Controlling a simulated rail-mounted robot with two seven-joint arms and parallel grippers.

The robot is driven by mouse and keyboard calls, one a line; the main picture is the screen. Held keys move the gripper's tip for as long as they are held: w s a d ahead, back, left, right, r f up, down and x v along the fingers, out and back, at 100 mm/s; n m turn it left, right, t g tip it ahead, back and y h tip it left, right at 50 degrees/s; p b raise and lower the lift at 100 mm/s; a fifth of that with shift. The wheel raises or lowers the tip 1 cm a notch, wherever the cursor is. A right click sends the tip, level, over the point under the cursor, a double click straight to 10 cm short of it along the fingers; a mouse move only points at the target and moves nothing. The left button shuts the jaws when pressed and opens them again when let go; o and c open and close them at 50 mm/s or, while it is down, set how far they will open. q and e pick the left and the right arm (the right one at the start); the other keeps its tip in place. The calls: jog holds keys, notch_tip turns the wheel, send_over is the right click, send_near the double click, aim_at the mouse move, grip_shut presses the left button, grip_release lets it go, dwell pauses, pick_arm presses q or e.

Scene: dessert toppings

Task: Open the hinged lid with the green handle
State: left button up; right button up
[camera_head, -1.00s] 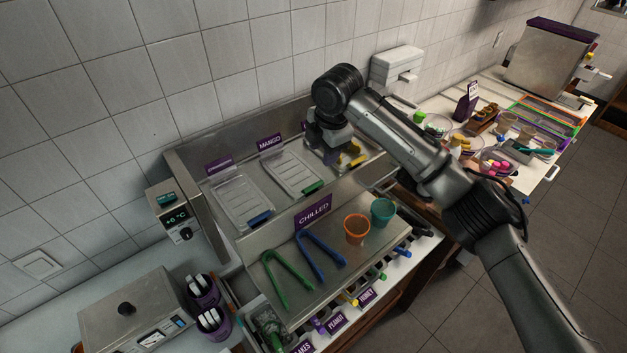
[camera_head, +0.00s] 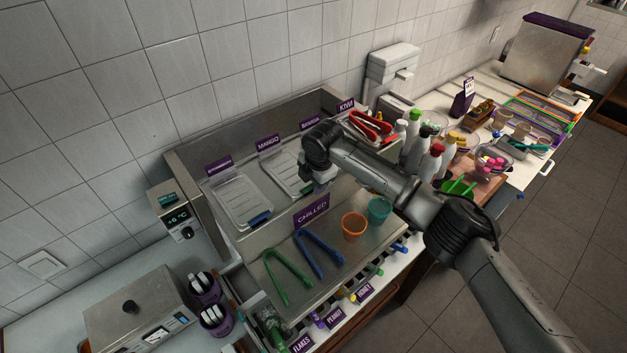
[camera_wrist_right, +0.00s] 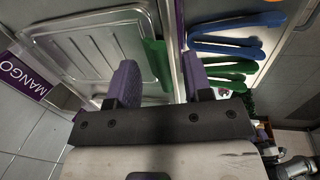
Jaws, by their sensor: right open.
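The clear lid of the MANGO bin (camera_head: 284,172) lies flat and closed in the chilled unit. In the right wrist view, the lid (camera_wrist_right: 95,45) fills the upper left, and its green handle (camera_wrist_right: 156,62) runs along its edge. My right gripper (camera_head: 318,188) is over the handle end of this lid and hides most of the handle in the head view. In the wrist view, its two purple fingers (camera_wrist_right: 160,82) are apart, with the green handle showing in the gap between them. I cannot tell whether they touch it. My left gripper is not in view.
A closed lid with a blue handle (camera_head: 259,218) lies to the left. Green tongs (camera_head: 279,278), blue tongs (camera_head: 318,254), an orange cup (camera_head: 354,226) and a teal cup (camera_head: 379,210) are on the front shelf. The CHILLED sign (camera_head: 311,209) stands close below the gripper. Red tongs (camera_head: 371,127) lie at the KIWI bin.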

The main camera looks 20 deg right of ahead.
jog(key=shift+w+f, duration=0.1)
jog(key=shift+f, duration=0.4)
grip_shut()
dwell(0.3)
